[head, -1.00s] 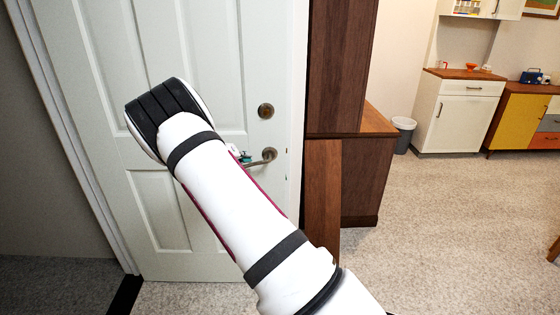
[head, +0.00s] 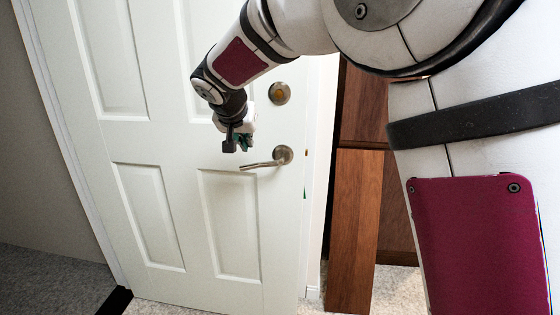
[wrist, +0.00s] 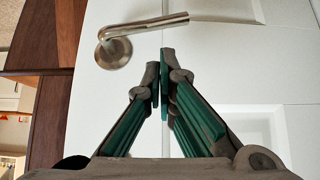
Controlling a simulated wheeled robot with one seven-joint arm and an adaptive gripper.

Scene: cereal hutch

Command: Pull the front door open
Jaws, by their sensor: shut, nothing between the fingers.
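The front door (head: 150,145) is white and panelled. Its metal lever handle (head: 268,162) lies roughly level, with the free end pointing left. A round lock (head: 279,93) sits above it. My gripper (head: 230,145) is by the door, just above and left of the lever's free end in the head view. In the wrist view the fingertips (wrist: 160,58) are together and empty, just below the lever (wrist: 145,27) and apart from it in the picture. The depth between fingers and door is unclear. I cannot tell whether the door is ajar.
A brown wooden cabinet (head: 362,105) and a wooden panel (head: 353,230) stand right of the door. My arm covers much of the head view's upper right. Grey carpet (head: 50,275) shows at the lower left.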

